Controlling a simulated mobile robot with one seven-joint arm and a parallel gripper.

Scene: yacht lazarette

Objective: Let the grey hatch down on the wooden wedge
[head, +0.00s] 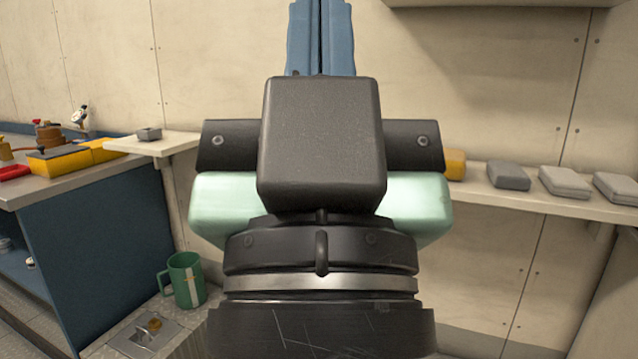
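My gripper (320,12) points up and away from the camera at the top middle. Its two blue fingers lie side by side with only a thin dark line between them, so it looks shut. The fingertips are cut off by the top edge, and I see nothing held between the fingers. I cannot make out a grey hatch for certain. I see no wooden wedge. My dark wrist hides the middle of the view, with a pale green block-like part behind it that I cannot identify.
A blue-sided bench (95,255) holds a yellow-and-black box (60,160). A wall shelf (590,207) at right carries several grey blocks (508,176).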

